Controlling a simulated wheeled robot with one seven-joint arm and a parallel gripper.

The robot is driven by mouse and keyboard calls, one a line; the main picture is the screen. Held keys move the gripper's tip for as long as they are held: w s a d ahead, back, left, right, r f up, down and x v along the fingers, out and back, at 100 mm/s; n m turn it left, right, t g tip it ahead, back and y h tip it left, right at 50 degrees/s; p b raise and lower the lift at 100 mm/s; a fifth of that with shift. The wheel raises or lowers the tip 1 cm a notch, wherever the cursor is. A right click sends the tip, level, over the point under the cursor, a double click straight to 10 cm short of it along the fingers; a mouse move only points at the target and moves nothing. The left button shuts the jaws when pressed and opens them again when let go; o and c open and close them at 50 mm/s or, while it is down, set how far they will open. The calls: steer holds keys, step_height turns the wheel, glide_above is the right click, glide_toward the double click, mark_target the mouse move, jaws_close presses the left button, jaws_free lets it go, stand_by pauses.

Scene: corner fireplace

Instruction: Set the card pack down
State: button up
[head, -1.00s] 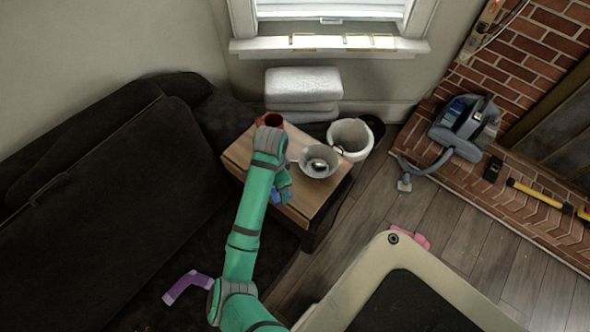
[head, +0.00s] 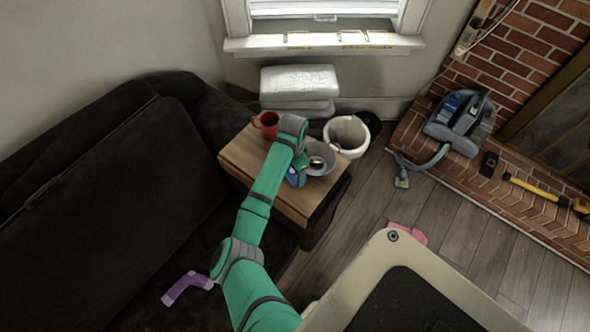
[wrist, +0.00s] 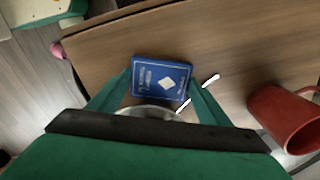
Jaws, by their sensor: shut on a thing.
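The card pack (wrist: 160,78) is a blue box with a white diamond. It sits between the two fingers of my gripper (wrist: 161,82) in the wrist view, and my gripper is shut on it. In the head view, my gripper (head: 299,171) is over the small wooden table (head: 245,153), with a bit of the blue pack (head: 293,178) showing beside the grey bowl (head: 328,150). I cannot tell whether the pack touches the tabletop. The bowl's rim (wrist: 150,110) shows just behind the pack in the wrist view, partly hidden by my gripper.
A red mug (head: 268,124) stands at the table's back left; it also shows in the wrist view (wrist: 283,120). A thin white stick (wrist: 211,79) lies beside the right finger. A white bin (head: 340,131) stands behind the table. The table's left and front are bare.

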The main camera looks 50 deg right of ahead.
mark_target(294, 173)
steer(key=shift+a, duration=0.2)
steer(key=o, duration=0.8)
steer(key=shift+d+f, duration=0.15)
step_height(294, 173, up, 12)
steer(key=shift+r, duration=0.2)
